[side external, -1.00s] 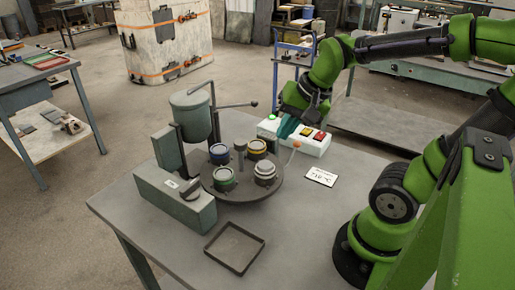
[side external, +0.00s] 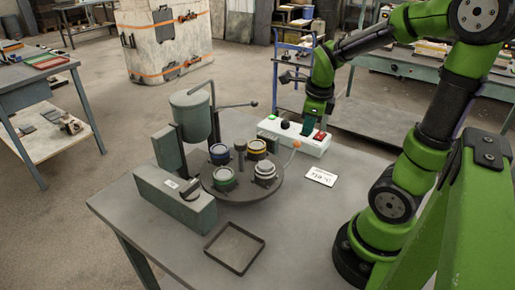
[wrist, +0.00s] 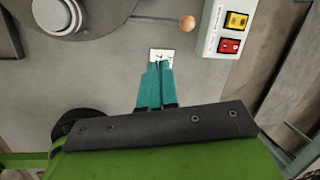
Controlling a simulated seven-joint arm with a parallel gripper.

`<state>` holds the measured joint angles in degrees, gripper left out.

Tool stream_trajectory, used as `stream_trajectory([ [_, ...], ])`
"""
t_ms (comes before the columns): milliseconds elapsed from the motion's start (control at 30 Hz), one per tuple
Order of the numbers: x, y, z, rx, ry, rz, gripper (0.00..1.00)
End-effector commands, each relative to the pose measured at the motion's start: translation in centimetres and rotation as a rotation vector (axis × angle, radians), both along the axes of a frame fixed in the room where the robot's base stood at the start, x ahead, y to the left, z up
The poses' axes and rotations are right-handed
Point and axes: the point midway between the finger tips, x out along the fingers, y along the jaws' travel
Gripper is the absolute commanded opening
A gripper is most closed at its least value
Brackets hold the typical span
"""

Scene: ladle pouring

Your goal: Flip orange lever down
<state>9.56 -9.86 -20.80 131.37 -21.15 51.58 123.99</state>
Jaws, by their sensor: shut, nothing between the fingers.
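The orange lever ball (side external: 296,143) sits on a thin grey rod rising from beside the round turntable (side external: 228,192), at the near side of the white control box (side external: 296,138). In the wrist view the orange lever ball (wrist: 187,23) is at the upper right, its rod pointing left toward the turntable. My gripper (side external: 308,127) has its teal fingers pointing down, near the control box in the side view. In the wrist view my gripper (wrist: 160,66) is shut and empty, apart from the lever. The fingertips overlap a white card (wrist: 161,53) in that view.
The control box has red and yellow buttons (wrist: 231,32). Several cups (side external: 223,178) stand on the turntable, with a grey pot (side external: 191,112) and long handle behind. A grey machine block (side external: 175,200) and an empty shallow tray (side external: 234,247) are in front.

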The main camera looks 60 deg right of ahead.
Motion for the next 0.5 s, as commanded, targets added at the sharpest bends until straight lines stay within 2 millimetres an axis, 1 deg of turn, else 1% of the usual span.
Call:
stream_trajectory([
  [33, 0.1, -0.1, -1.1, 0.003, 0.007, 0.000, 0.00],
  [300, 1.2, -1.0, -6.8, 0.003, 0.008, -0.001, 0.00],
  [367, 1.3, -1.2, -7.8, 0.001, 0.007, -0.001, 0.00],
  [500, 2.6, -2.9, -8.3, 0.000, 0.001, -0.003, 0.00],
])
